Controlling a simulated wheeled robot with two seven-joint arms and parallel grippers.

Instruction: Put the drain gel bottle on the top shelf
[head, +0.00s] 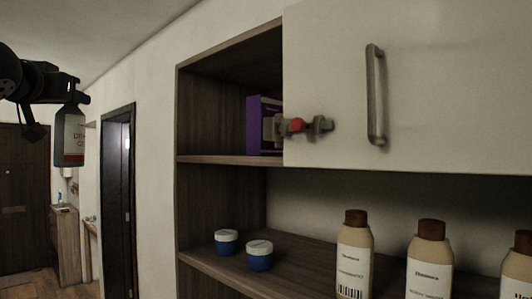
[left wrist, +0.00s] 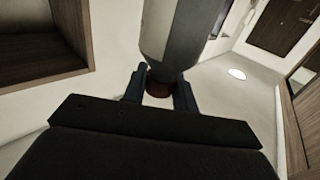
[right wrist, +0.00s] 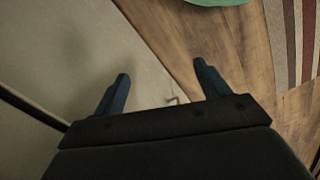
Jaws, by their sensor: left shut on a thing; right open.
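The drain gel bottle (head: 70,138) is dark grey with a pale label and hangs upright at the left of the head view. My left gripper (head: 68,92) is shut on its top end. In the left wrist view the bottle body (left wrist: 178,30) and its reddish cap (left wrist: 158,87) show between the fingers (left wrist: 159,90). The top shelf (head: 225,159) is the upper open compartment of a dark wood cabinet, to the right of the bottle and apart from it. My right gripper (right wrist: 161,75) is open and empty; it is not in the head view.
A purple box (head: 254,125) stands on the top shelf beside a pale door panel (head: 430,90) with a handle (head: 376,95). A grey fitting with a red part (head: 297,125) overlaps the panel's edge. Blue jars (head: 259,256) and several beige bottles (head: 429,262) stand below.

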